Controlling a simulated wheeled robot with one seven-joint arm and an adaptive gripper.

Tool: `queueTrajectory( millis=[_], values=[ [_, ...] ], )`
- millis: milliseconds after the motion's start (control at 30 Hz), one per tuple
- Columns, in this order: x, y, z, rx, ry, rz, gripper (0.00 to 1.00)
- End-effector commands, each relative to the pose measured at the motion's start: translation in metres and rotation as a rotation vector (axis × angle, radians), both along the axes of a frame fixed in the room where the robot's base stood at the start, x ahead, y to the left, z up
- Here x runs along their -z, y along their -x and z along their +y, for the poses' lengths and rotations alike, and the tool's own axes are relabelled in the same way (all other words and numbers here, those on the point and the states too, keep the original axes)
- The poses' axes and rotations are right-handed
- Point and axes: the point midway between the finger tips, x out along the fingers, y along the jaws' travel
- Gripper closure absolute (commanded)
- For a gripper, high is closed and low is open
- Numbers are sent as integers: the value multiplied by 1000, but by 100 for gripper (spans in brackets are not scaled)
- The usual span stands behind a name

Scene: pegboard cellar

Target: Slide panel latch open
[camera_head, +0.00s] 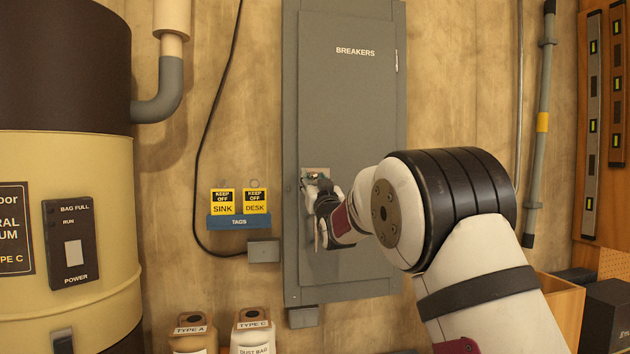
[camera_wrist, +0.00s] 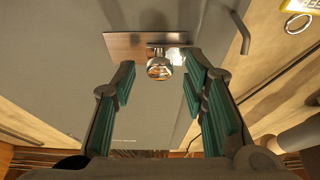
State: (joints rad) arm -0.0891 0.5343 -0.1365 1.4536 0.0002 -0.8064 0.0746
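The grey breaker panel (camera_head: 350,110) hangs on the wall with its door shut. Its latch is a small metal plate (camera_wrist: 125,43) with a shiny round knob (camera_wrist: 160,68). In the head view the latch plate (camera_head: 316,171) shows at the left edge of the door, partly hidden by my gripper (camera_head: 322,205). In the wrist view my gripper (camera_wrist: 160,80) is open, its green-padded fingers pointing at the latch. The knob appears between the fingertips, with a gap on each side. I cannot tell how deep the knob sits between them.
A blue tag holder (camera_head: 239,222) with two yellow tags and a small grey box (camera_head: 264,251) are left of the panel. A large vacuum drum (camera_head: 65,190) stands at far left. A wooden box (camera_head: 563,305) is at lower right. A black cable runs down the wall.

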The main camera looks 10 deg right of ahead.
Motion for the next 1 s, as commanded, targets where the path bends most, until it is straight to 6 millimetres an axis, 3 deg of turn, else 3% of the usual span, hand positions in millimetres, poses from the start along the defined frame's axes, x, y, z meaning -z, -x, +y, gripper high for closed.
queueTrajectory(
  millis=[133, 300, 333, 567, 800, 1000],
  values=[
    [0, 0, 0, 0, 0, 0, 60],
    [0, 0, 0, 0, 0, 0, 96],
    [0, 0, 0, 0, 0, 0, 100],
    [0, 0, -4, 1, 1, -1, 100],
    [1, -1, -35, 3, 0, -2, 100],
    [0, 1, -36, 3, 0, -1, 100]
  ],
)
